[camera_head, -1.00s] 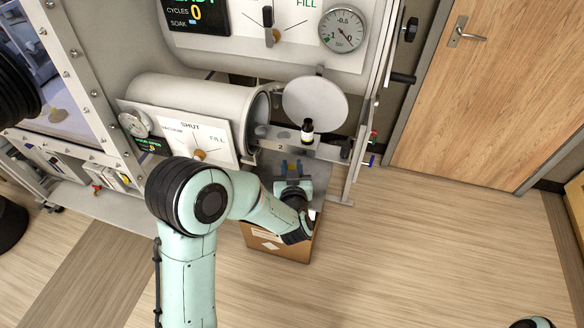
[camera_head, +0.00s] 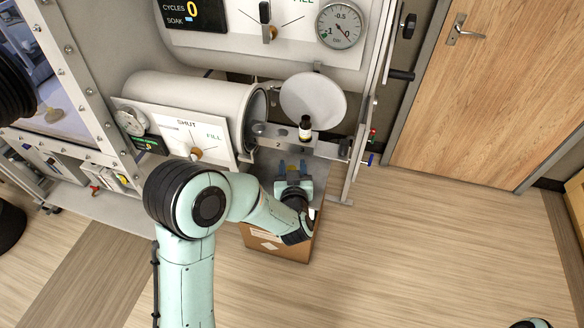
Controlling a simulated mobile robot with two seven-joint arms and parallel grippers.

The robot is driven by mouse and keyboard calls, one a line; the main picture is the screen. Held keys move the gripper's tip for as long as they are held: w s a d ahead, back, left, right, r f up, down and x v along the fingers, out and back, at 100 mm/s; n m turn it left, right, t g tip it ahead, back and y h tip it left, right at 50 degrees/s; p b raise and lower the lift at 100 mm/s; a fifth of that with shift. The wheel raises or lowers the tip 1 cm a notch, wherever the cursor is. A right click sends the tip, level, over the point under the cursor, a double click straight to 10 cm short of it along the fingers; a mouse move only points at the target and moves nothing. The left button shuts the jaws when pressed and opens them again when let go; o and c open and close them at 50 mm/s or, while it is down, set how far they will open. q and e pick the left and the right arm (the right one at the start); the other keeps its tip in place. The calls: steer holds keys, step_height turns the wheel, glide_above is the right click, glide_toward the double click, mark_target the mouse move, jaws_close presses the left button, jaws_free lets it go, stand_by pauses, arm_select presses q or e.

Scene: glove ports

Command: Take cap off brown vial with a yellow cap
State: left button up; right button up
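A small dark brown vial (camera_head: 305,128) with a pale and yellowish label stands upright on the narrow metal ledge (camera_head: 270,143) in front of the round open door. Its top looks dark, and I cannot make out a yellow cap. My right gripper is not in view.
The small antechamber tube (camera_head: 195,100) has its round door (camera_head: 313,101) swung open behind the vial. A cardboard box (camera_head: 270,243) stands on the floor under my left forearm. A wooden door (camera_head: 490,95) is at the right, with clear floor before it.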

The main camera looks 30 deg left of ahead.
arm_select(q)
steer(key=shift+s+a+f, duration=0.3)
steer(key=shift+a+f, duration=0.1)
steer(key=shift+f, duration=0.05)
steer(key=shift+r+g, duration=0.15)
steer(key=shift+g, duration=0.15)
steer(key=shift+s+d+r+p, duration=0.2)
steer(key=shift+s+r+p, duration=0.25)
steer(key=shift+r, duration=0.2)
steer(key=b+v, duration=0.2)
steer(key=v, duration=0.9)
steer(key=shift+b, duration=0.35)
steer(key=shift+w+d, duration=0.15)
steer(key=shift+f, duration=0.1)
